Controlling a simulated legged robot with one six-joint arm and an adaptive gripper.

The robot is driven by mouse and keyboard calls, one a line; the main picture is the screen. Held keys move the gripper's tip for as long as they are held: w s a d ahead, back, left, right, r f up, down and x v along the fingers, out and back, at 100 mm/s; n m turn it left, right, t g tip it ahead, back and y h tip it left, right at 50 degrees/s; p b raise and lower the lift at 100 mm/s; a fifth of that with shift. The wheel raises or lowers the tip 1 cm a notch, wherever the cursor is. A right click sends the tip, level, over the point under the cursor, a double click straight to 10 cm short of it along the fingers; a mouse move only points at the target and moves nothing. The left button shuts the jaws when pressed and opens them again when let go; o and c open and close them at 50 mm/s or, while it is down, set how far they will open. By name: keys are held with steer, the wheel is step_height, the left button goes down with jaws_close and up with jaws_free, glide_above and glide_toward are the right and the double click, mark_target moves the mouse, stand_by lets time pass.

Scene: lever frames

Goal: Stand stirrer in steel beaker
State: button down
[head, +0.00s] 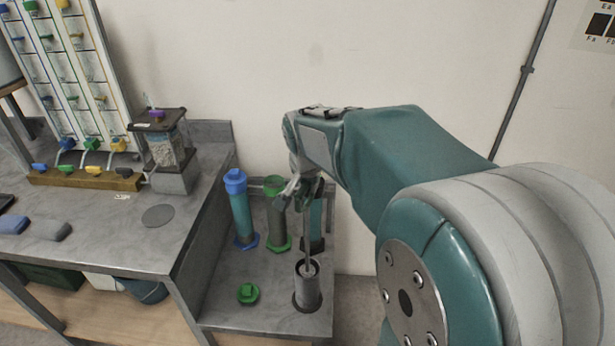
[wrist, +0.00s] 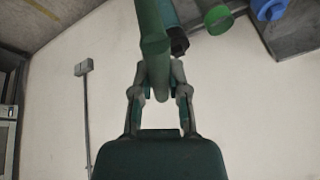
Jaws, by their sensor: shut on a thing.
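The stirrer (head: 307,240) is a thin grey rod with a green handle, hanging nearly upright from my gripper (head: 298,193). In the wrist view, my gripper (wrist: 157,84) is shut on the stirrer's green handle (wrist: 154,45). The steel beaker (head: 308,292) is a grey cylinder near the front right of the low bench, with a dark ring at its foot. The rod's lower end shows at the beaker's open mouth, with a pale tip inside the rim. How deep it reaches is hard to tell.
A blue-capped cylinder (head: 241,205), a green-capped cylinder (head: 277,225) and a dark-based teal cylinder (head: 316,222) stand behind the beaker. A green cap (head: 248,293) lies left of it. A higher grey bench (head: 110,235) adjoins on the left.

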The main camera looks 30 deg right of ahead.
glide_above(308, 225)
steer(key=shift+s+x, duration=0.2)
steer(key=shift+x, duration=0.85)
steer(key=shift+s+x, duration=0.15)
steer(key=shift+x, duration=0.85)
steer(key=shift+a+f, duration=0.15)
steer(key=shift+f, duration=0.05)
steer(key=shift+f, duration=3.85)
steer(key=shift+f, duration=1.05)
steer(key=c, duration=0.6)
jaws_free()
steer(key=shift+o, duration=0.2)
